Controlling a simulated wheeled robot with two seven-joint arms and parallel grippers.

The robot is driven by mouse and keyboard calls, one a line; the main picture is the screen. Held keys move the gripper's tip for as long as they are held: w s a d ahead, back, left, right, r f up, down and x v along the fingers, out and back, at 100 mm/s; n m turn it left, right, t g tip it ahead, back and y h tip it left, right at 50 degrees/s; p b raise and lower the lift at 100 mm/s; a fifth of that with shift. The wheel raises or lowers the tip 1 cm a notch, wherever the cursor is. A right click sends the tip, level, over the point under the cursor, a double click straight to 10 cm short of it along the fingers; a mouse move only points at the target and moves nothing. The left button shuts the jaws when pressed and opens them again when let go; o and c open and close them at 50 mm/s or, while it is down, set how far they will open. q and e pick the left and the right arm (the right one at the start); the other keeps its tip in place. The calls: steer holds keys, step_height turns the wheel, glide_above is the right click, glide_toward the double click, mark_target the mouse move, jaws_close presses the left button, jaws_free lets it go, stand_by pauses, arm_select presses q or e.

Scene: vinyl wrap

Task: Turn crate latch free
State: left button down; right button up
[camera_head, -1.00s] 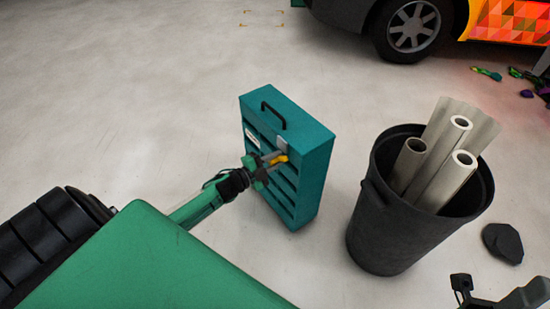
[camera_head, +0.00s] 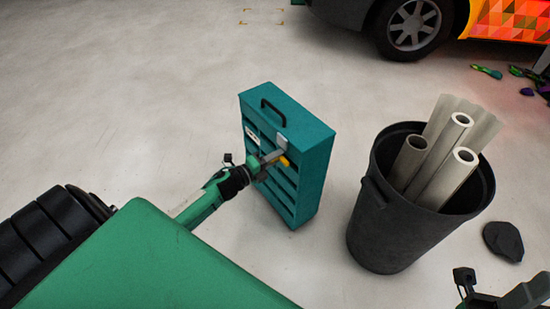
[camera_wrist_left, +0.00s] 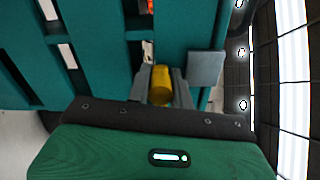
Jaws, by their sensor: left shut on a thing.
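A teal slatted crate (camera_head: 312,165) stands upright on the floor with a black handle on top. It also fills the upper left of the left wrist view (camera_wrist_left: 95,45). A yellow latch (camera_head: 285,161) sits on its slatted front, near a grey plate (camera_head: 281,143). My left gripper (camera_head: 276,158) is at the crate's front, shut on the latch. In the left wrist view the yellow latch (camera_wrist_left: 160,88) lies between the two grey fingers of my left gripper (camera_wrist_left: 162,82). My right gripper (camera_head: 470,285) is at the lower right, partly out of frame, away from the crate.
A black bin (camera_head: 400,225) with several pale rolls (camera_head: 445,155) stands right of the crate. The floor left of the crate is clear.

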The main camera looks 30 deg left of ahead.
arm_select(q)
steer(key=shift+f, duration=0.1)
stand_by(0.4)
steer(key=c, duration=1.3)
jaws_free()
steer(key=shift+o, duration=0.2)
